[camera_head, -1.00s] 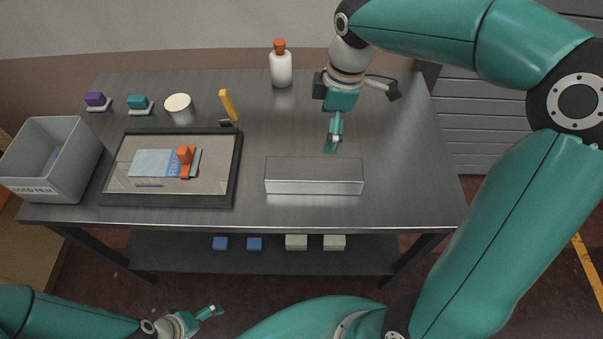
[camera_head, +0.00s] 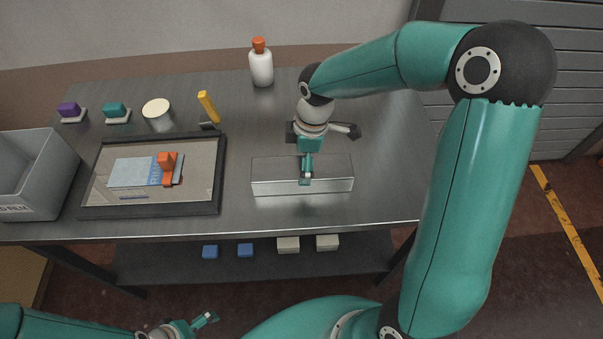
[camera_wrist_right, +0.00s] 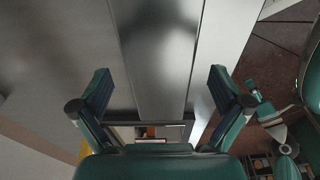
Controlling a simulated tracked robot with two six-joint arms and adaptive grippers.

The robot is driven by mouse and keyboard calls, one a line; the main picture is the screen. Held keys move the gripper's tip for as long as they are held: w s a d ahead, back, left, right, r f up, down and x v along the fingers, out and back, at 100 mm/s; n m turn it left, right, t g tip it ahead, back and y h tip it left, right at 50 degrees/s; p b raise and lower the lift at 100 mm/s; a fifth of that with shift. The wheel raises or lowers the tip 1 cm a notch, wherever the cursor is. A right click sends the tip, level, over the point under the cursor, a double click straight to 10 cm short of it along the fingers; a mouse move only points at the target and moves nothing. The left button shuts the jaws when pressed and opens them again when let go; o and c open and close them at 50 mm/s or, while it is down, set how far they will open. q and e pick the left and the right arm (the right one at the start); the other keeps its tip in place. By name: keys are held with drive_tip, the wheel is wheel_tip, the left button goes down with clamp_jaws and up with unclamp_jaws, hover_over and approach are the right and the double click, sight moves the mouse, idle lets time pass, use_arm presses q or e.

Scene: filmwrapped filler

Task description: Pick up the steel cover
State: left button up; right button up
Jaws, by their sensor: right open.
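The steel cover (camera_head: 330,173) is a long, shiny rectangular box shape on the right part of the metal table. My right gripper (camera_head: 306,182) points down at the middle of the cover and hides part of it. In the right wrist view, the open fingers of the right gripper (camera_wrist_right: 160,78) stand one on each side of the cover (camera_wrist_right: 158,45), with nothing held. I cannot tell how far the fingertips are above the table. My left gripper (camera_head: 207,319) is low at the front, away from the table top; its jaws are too small to read.
A dark-framed tray (camera_head: 218,175) with a blue-white pack and an orange tool lies left of the cover. A grey bin (camera_head: 35,180) stands at far left. A white bottle (camera_head: 261,68), a cream roll (camera_head: 157,114) and a yellow-handled tool (camera_head: 207,105) stand behind. The table right of the cover is clear.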

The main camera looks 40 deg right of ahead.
drive_tip(key=shift+w+a+f+p, duration=0.1)
drive_tip(key=shift+f+p, duration=0.05)
drive_tip(key=shift+f, duration=1.2)
drive_tip(key=shift+w+a+f+p, duration=0.1)
drive_tip(key=shift+f+p, duration=0.05)
drive_tip(key=shift+f, duration=1.15)
drive_tip(key=c, duration=1.6)
drive_tip(key=shift+r, duration=0.15)
